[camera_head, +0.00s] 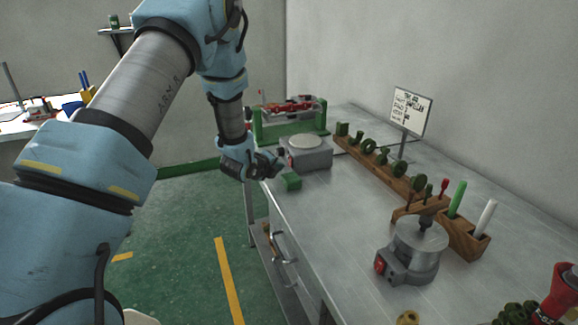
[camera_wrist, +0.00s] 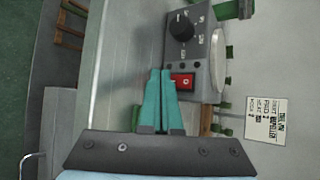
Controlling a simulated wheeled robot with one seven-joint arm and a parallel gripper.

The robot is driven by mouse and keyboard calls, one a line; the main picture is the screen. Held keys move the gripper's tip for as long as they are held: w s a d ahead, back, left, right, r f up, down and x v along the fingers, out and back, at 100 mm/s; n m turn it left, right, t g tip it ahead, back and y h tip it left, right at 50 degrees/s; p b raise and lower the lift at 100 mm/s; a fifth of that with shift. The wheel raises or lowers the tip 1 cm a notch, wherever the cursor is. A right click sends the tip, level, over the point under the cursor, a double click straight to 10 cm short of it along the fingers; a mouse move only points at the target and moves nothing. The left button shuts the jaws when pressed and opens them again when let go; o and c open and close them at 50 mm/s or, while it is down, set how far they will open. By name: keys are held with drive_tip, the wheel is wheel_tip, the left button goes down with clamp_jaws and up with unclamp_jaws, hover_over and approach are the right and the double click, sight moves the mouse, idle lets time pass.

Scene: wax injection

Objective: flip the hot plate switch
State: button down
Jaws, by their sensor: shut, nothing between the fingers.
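The hot plate (camera_head: 307,153) is a grey box with a round pale top, near the far end of the metal bench. In the wrist view its front panel (camera_wrist: 205,60) shows a black dial (camera_wrist: 181,25) and a red rocker switch (camera_wrist: 183,81). My gripper (camera_wrist: 161,72) is shut and empty, with its teal fingertips close beside the switch, to its left in the wrist view. I cannot tell whether the fingertips touch the switch. In the head view my gripper (camera_head: 282,168) is in front of the hot plate's left side and hides its panel.
A wooden rack with green wax pieces (camera_head: 369,158) runs along the bench behind the hot plate. A sign (camera_head: 409,111) stands behind the rack. A green frame (camera_head: 262,125) is beyond the hot plate. A round grey device (camera_head: 420,243) stands nearer. The bench between is clear.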

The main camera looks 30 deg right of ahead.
idle(0.8)
drive_tip(key=shift+d+b, duration=0.4)
drive_tip(key=shift+b, duration=0.1)
drive_tip(key=shift+s+d+f, duration=0.1)
drive_tip(key=shift+d, duration=0.2)
idle(0.3)
drive_tip(key=shift+a, duration=0.1)
drive_tip(key=shift+a+b, duration=0.5)
drive_tip(key=shift+a, duration=0.15)
drive_tip(key=shift+a, duration=0.1)
drive_tip(key=shift+w+a+r+b, duration=0.1)
drive_tip(key=shift+a+r, duration=0.05)
drive_tip(key=shift+a, duration=0.65)
drive_tip(key=shift+w+a+r+b, duration=0.1)
drive_tip(key=shift+w+a+r, duration=0.05)
drive_tip(key=shift+a, duration=0.6)
drive_tip(key=shift+w+a+r+b, duration=0.1)
drive_tip(key=shift+a+r, duration=0.05)
drive_tip(key=shift+a, duration=0.65)
